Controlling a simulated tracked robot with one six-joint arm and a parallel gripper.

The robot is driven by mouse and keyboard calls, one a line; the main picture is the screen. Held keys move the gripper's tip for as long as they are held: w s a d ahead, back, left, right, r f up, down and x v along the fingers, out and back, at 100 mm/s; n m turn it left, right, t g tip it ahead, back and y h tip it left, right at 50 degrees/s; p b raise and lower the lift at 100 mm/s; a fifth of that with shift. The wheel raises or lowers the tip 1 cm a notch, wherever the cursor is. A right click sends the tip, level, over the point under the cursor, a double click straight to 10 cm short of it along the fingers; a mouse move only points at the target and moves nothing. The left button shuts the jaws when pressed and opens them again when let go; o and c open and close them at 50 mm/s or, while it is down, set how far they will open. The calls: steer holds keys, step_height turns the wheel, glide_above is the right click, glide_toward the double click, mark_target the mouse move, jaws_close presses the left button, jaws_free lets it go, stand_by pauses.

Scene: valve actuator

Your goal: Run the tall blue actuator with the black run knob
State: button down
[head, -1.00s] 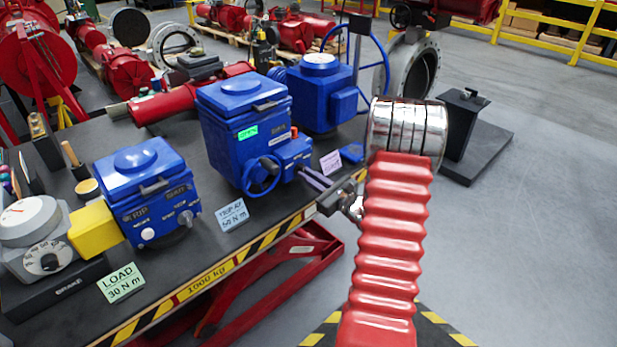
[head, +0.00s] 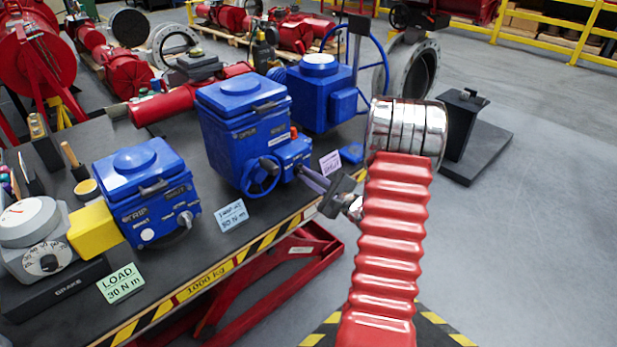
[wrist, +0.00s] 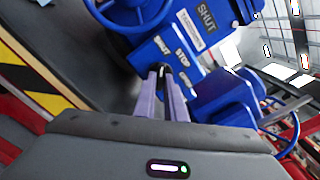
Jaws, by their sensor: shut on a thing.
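The tall blue actuator (head: 240,125) stands on the dark bench with a blue handwheel (head: 262,176) on its front. Its indicator window (head: 247,132) is dark. My gripper (head: 298,169) reaches in from the right, its two pale purple fingers at the control box on the actuator's right side. In the wrist view my gripper (wrist: 163,70) has its fingertips close together on the small black run knob (wrist: 166,69), which is mostly hidden between them. The box beside it carries the word STOP, and a grey SHUT plate (wrist: 206,17) shows above.
A shorter blue actuator (head: 146,185) stands front left, beside a yellow coupling (head: 98,231) and a grey dial unit (head: 30,235). Another blue actuator (head: 320,95) stands behind right. Cards lie along the striped bench edge (head: 215,275).

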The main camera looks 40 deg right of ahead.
steer(key=shift+a, duration=0.1)
steer(key=c, duration=1.8)
jaws_free()
steer(key=s, duration=1.3)
steer(key=shift+s+d, duration=0.25)
steer(key=shift+s, duration=0.15)
steer(key=shift+f, duration=0.1)
